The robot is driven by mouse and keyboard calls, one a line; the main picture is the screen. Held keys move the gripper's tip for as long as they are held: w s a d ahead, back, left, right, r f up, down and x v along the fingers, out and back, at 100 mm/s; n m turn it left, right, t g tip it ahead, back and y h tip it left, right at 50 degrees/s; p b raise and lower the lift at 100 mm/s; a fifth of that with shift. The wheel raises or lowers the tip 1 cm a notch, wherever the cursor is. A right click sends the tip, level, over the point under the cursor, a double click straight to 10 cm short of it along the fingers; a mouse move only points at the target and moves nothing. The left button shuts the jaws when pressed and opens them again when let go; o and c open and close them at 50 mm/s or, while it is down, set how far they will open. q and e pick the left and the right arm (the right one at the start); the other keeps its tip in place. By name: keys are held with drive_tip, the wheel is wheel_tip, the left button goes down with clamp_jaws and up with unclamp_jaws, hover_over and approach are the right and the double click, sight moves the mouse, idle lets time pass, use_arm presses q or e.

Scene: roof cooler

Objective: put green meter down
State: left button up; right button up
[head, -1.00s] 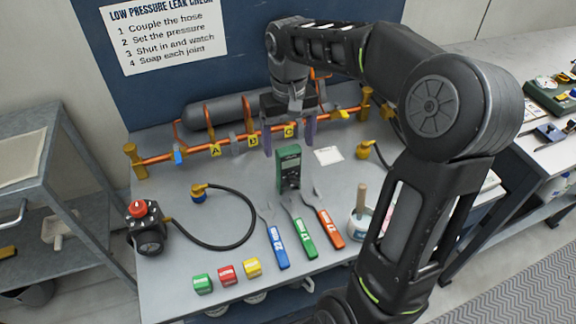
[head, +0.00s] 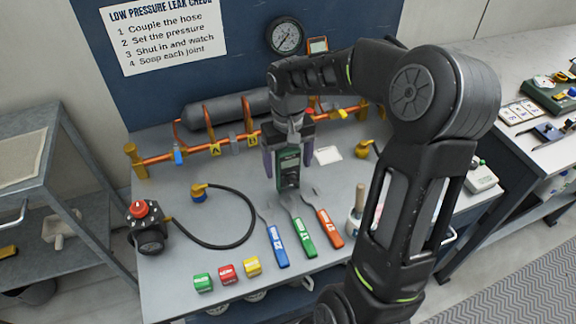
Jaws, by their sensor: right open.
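The green meter (head: 288,180) stands upright on the grey bench (head: 330,185), just behind the spanners. Its dark lower face shows; its top is partly hidden by my right gripper. My right gripper (head: 288,168) reaches down over the meter with its purple fingers apart, one on each side. The fingers look open; whether either touches the meter is too small to tell. My left gripper is not in view.
Blue (head: 277,245), green (head: 303,238) and red (head: 328,228) spanners lie in front of the meter. A copper pipe rig (head: 190,153) runs behind. A black hose (head: 225,245) curves at left. A white card (head: 328,153) lies right of the meter.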

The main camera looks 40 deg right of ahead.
idle(0.6)
clamp_jaws()
idle(0.7)
